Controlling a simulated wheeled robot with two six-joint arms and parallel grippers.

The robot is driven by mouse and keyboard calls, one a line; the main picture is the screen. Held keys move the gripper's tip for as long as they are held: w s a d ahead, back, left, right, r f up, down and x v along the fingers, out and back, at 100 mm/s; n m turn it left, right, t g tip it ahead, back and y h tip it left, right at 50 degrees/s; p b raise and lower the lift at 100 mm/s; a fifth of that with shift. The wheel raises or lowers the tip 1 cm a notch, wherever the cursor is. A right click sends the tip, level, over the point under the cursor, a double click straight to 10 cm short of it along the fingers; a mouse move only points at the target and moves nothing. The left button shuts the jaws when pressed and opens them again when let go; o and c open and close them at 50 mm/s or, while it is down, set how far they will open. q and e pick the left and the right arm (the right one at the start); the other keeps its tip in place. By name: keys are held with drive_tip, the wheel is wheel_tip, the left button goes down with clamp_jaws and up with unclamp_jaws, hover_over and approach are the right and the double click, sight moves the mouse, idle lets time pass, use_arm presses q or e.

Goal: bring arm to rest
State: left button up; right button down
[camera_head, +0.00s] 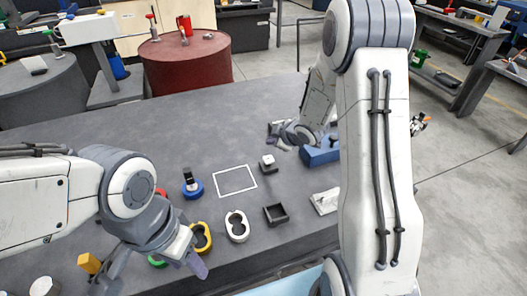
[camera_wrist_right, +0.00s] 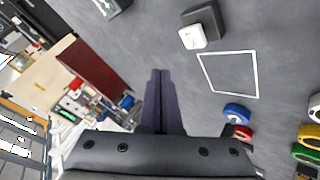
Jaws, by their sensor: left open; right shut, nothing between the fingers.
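My left gripper (camera_head: 152,272) is at the lower left of the head view. Its fingers are spread with nothing seen between them, beside the yellow ring piece (camera_head: 201,239) and above the near part of the grey table (camera_head: 95,160). My right gripper (camera_head: 275,138) is over the far right part of the table, beyond the small dark block with a white top (camera_head: 268,164). In the right wrist view its two dark fingers (camera_wrist_right: 160,75) lie together with nothing between them. My right arm hides part of the table's right side.
Behind stand a red barrel (camera_head: 188,68) and a grey barrel (camera_head: 40,95).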

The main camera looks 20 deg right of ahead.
drive_tip(key=s+a+r+m+g+h+p, duration=0.2)
drive_tip(key=s+a+r+m+g, duration=0.1)
drive_tip(key=s+a+r, duration=0.85)
drive_tip(key=s+a+r+g+p, duration=0.1)
drive_tip(key=s+a+g, duration=0.2)
drive_tip(key=s, duration=0.9)
drive_tip(key=s+a+r+m+g, duration=0.1)
drive_tip(key=s+a+g, duration=0.2)
drive_tip(key=s, duration=0.9)
drive_tip(key=shift+a+r+m+y+p, duration=0.3)
drive_tip(key=shift+a+y+p, duration=0.1)
drive_tip(key=shift+a, duration=0.2)
